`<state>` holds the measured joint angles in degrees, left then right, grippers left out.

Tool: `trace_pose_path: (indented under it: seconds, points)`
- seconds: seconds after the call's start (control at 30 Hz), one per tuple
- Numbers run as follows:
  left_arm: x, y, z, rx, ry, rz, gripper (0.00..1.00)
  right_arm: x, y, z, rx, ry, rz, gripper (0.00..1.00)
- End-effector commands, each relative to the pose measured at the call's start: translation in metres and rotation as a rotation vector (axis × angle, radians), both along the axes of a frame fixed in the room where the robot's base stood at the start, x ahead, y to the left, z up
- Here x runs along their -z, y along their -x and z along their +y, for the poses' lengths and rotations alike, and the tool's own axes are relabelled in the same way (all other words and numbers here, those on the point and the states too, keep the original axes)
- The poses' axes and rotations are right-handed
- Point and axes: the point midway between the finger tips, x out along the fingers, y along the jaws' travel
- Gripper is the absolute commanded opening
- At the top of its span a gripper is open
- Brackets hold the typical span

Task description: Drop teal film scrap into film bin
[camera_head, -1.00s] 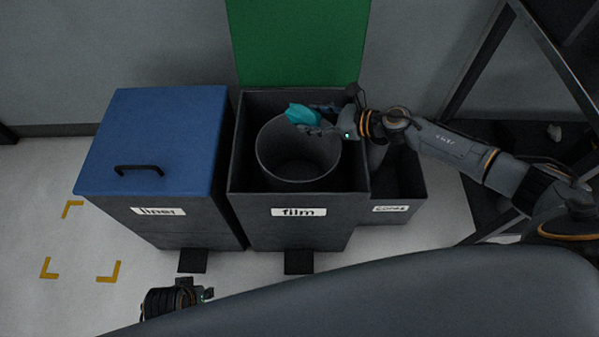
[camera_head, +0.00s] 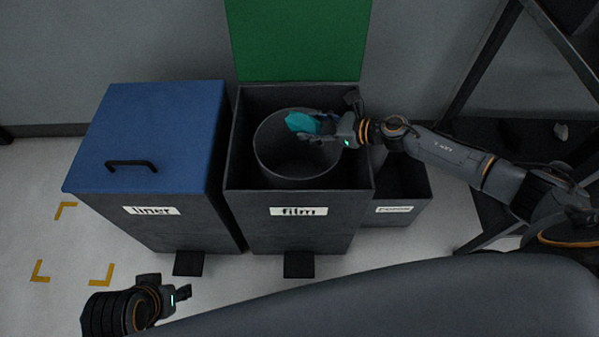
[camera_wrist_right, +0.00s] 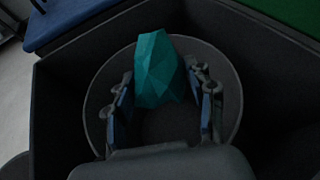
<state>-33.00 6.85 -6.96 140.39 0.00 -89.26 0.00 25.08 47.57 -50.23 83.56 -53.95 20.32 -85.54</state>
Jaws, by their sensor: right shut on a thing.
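The teal film scrap (camera_head: 301,123) is a crumpled, faceted lump. My right gripper (camera_head: 318,124) is shut on it and holds it over the round grey inner can of the film bin. The right wrist view shows the scrap (camera_wrist_right: 157,70) between the two fingers (camera_wrist_right: 163,95), with the can's rim (camera_wrist_right: 232,85) around and below. The film bin (camera_head: 335,232) is a dark box labelled "film", its green lid (camera_head: 298,40) standing open. My left gripper (camera_head: 182,293) is low at the front left, away from the bins; its finger opening is unclear.
The liner bin with a closed blue lid (camera_head: 150,125) stands left of the film bin. A lower, open dark bin (camera_head: 405,210) stands at its right. Dark pedals (camera_head: 298,265) stick out at the front. A dark frame (camera_head: 480,80) rises at the right.

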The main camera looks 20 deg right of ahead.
Motion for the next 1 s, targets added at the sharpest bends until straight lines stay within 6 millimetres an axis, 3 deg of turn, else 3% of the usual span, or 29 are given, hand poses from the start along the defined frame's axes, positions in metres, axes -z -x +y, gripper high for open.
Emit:
trace_pose_path:
  seconds: [0.37,0.4,0.53,0.87,1.0]
  points:
    - [-0.004,0.002,0.001,0.0,0.0,-0.004,0.4,0.005,0.0,0.0,0.0,-0.001,0.0,0.37]
    - [-0.004,0.002,0.001,0.0,0.0,-0.004,0.4,0.005,0.0,0.0,0.0,-0.001,0.0,0.56]
    - [-0.004,0.002,0.001,0.0,0.0,-0.004,0.4,0.005,0.0,0.0,0.0,-0.001,-0.001,0.81]
    - [-0.004,0.002,0.0,0.0,0.0,-0.003,0.4,0.005,0.001,-0.001,0.0,0.0,0.0,0.81]
    - [-0.004,0.002,0.0,0.0,0.0,-0.003,0.4,0.001,0.008,-0.01,0.003,0.001,0.002,0.81]
